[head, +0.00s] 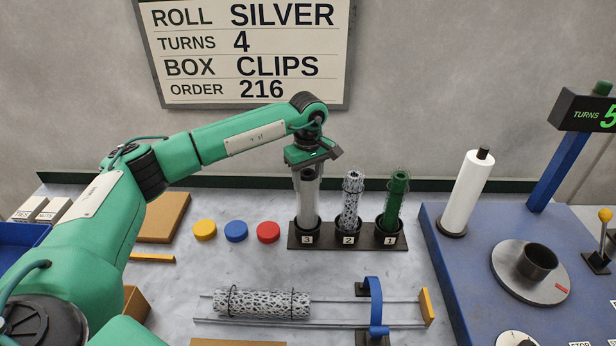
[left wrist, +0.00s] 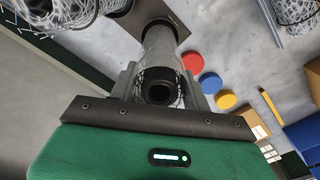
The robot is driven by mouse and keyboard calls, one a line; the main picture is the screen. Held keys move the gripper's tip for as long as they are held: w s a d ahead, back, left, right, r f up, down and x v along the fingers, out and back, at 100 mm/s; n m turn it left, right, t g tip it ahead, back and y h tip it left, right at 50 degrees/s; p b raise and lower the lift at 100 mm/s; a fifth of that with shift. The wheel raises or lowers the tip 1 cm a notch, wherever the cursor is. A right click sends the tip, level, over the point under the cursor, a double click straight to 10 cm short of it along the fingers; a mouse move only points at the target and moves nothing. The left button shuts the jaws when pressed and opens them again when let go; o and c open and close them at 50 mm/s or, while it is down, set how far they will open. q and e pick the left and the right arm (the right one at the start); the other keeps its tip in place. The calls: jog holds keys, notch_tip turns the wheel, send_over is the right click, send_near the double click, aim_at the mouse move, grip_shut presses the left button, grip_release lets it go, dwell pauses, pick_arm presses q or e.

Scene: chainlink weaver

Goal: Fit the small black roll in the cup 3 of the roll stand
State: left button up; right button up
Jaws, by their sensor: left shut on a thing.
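The roll (head: 307,200) looks grey and see-through, with a dark core, in the head view. It stands upright, its lower end at cup 3 (head: 307,238) of the roll stand (head: 348,243) and apparently inside the rim. My left gripper (head: 311,160) is above it, shut on its upper end. In the left wrist view the roll (left wrist: 160,55) runs away from my left gripper (left wrist: 160,92) to the stand, its dark round end between the fingers. Cup 2 (head: 348,228) holds a silver mesh roll (head: 351,200). Cup 1 (head: 390,228) holds a green roll (head: 398,195). My right gripper is not seen.
Yellow, blue and red discs (head: 268,232) lie left of the stand. A larger mesh roll (head: 262,303) lies on rails in front. A blue machine base (head: 450,260) with a white roll (head: 467,192) stands right. A sign hangs behind.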

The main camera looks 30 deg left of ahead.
pick_arm(q)
jog(key=o, duration=1.5)
jog(key=shift+o, duration=0.2)
jog(key=shift+r, duration=0.1)
jog(key=shift+r, duration=0.35)
notch_tip(320, 180, up, 13)
jog(key=b, duration=0.4)
jog(key=shift+f, duration=0.15)
